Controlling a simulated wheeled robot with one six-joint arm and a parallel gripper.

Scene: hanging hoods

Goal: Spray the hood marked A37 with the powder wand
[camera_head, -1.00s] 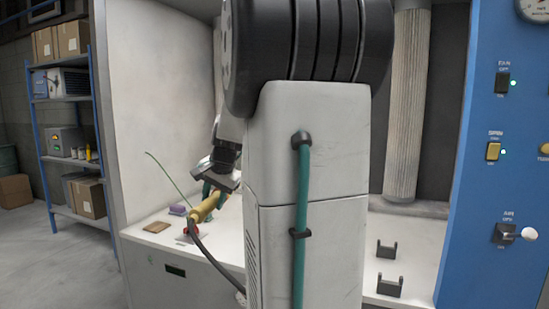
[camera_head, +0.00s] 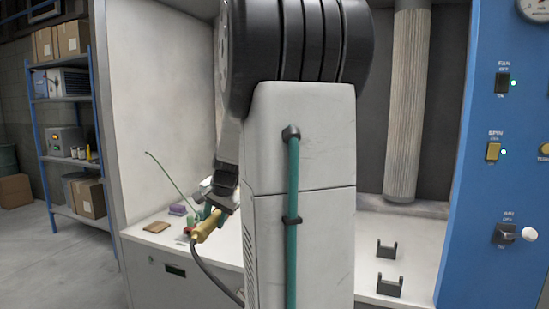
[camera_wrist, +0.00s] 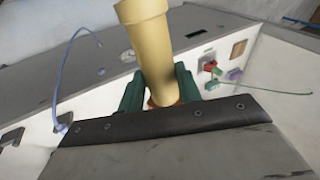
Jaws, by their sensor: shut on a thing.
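My gripper (camera_head: 208,214) is left of my arm in the head view, above the left part of the white booth's bench. It is shut on the yellow powder wand (camera_head: 211,226), which is tilted, with a dark hose trailing down from it. In the wrist view the wand (camera_wrist: 147,45) stands between the green fingers of my gripper (camera_wrist: 160,88). No hanging hood and no A37 mark can be made out; my arm hides the middle of the booth.
Two black brackets (camera_head: 388,287) stand empty on the bench at right. A brown block (camera_head: 157,227) and a purple block (camera_head: 178,209) lie at left. A blue switch panel (camera_head: 500,150) bounds the right side; shelves (camera_head: 70,130) stand far left.

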